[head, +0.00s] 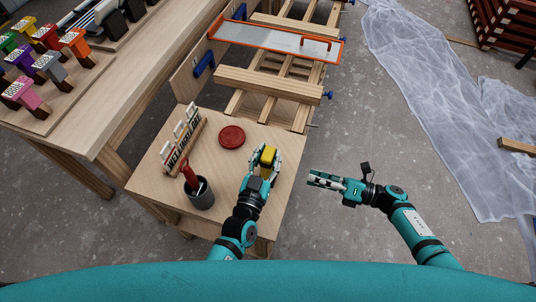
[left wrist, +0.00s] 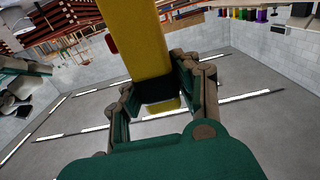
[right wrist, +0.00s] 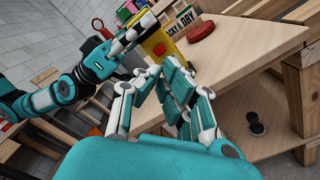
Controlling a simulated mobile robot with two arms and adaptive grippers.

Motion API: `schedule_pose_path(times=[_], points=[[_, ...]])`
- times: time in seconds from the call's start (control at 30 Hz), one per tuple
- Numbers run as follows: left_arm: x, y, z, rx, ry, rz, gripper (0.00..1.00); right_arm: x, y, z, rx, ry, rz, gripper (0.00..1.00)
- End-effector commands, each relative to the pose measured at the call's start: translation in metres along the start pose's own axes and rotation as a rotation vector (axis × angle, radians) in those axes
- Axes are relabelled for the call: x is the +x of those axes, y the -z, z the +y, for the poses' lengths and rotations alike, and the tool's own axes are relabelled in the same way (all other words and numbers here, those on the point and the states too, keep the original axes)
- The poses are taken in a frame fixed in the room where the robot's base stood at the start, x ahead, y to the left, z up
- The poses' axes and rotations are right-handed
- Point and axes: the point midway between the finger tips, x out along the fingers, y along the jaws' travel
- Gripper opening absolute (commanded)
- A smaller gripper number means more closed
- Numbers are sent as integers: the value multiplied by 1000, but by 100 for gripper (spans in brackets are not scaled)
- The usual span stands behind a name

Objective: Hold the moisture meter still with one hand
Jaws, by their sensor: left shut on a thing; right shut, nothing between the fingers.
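The moisture meter looks like a yellow block with a dark part (head: 269,154). It is between the fingers of my left gripper (head: 264,160), over the right side of the small wooden table. In the left wrist view, its yellow body (left wrist: 140,40) rises between the closed fingers, which hide part of it. I cannot tell whether it touches the tabletop. My right gripper (head: 315,180) is shut and empty, to the right of the table and apart from the meter. The right wrist view shows its fingers (right wrist: 150,78) close together.
The small table (head: 225,115) holds a round red lid (head: 232,136), a lettered rack of small pieces (head: 183,138) and a dark pot (head: 200,195) with a red-handled tool. Behind are battens (head: 265,82) on a rack. Plastic sheeting (head: 440,100) covers floor at right.

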Motion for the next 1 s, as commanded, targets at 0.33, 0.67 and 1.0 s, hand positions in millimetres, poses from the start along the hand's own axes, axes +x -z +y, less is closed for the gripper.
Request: schedule_pose_path(times=[0.33,0.67,1.0], points=[[0,0,0,0,0,0,0,0,-1,0,8,2,-8,0],[0,0,0,0,0,0,0,-2,-46,5,543,73,-442,0],[0,0,0,0,0,0,0,-18,-14,-4,1501,102,-853,0]])
